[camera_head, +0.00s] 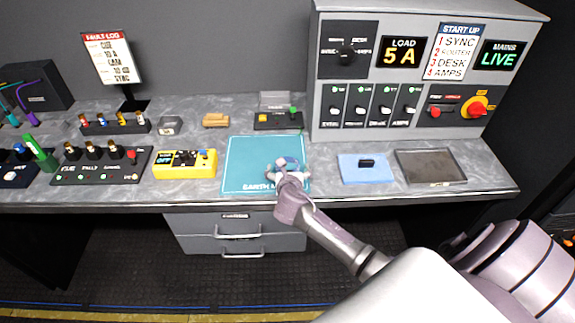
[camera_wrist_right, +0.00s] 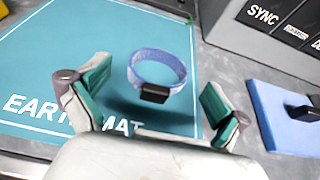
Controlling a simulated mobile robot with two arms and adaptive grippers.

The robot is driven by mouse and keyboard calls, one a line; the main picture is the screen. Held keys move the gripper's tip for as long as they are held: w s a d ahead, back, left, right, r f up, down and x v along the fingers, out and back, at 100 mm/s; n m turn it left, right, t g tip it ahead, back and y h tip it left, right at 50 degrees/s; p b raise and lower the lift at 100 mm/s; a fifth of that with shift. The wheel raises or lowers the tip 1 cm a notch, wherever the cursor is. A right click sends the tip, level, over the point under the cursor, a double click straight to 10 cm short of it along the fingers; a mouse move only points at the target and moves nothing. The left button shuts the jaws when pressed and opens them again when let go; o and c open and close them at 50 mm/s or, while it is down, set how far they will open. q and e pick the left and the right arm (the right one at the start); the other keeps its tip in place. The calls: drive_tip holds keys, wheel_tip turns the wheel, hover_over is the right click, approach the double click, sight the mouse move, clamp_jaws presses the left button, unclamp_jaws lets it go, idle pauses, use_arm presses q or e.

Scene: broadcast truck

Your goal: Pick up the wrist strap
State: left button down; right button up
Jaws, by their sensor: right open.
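The wrist strap (camera_wrist_right: 157,72) is a blue fabric loop with a black block at its near side. It lies on the teal earth mat (camera_head: 245,158), near the mat's right side. My right gripper (camera_wrist_right: 158,106) is open, with one finger on each side of the strap in the wrist view and nothing between them touching it that I can see. In the head view the right gripper (camera_head: 287,168) is over the mat's right part and hides much of the strap. My left gripper is not in view.
A blue pad (camera_head: 352,176) with a black piece and a grey tray (camera_head: 450,170) lie right of the mat. A yellow meter (camera_head: 184,172) stands at its left. A control cabinet (camera_head: 330,120) rises behind on the right. The bench's front edge runs just below the mat.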

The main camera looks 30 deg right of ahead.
drive_tip(key=x, duration=0.2)
drive_tip(key=shift+w+d+f, duration=0.15)
drive_tip(key=shift+w+f, duration=0.05)
drive_tip(key=shift+w, duration=0.1)
drive_tip(key=shift+s, duration=0.1)
drive_tip(key=shift+c, duration=1)
drive_tip(key=c, duration=0.7)
drive_tip(key=shift+r, duration=0.1)
